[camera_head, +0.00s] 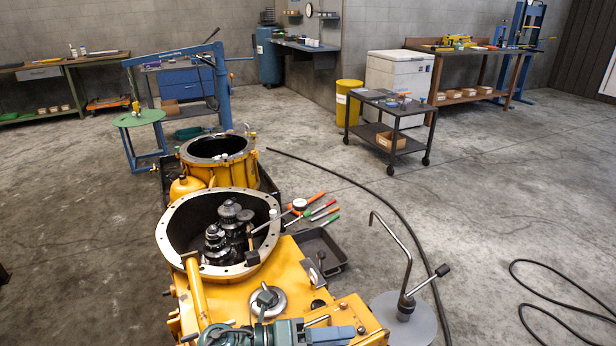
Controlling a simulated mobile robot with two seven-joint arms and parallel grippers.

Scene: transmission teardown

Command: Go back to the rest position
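Only a small dark tip, seemingly part of my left gripper (3,274), shows at the left edge of the head view, over bare floor. Too little of it shows to tell whether it is open or shut. It is well apart from the yellow transmission housing (185,284). My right gripper is not in view. The open housing has dark gear stacks (217,243) standing inside its flanged ring. A second yellow housing (170,160) with a round opening stands behind it.
A teal-grey unit (265,334) sits at the bottom front. Several colour-handled tools (322,209) lie right of the ring, near a black tray (328,262). A bent rod stands on a grey disc (412,325). A cart (388,137) stands behind. Hoses cross the right floor; the left floor is clear.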

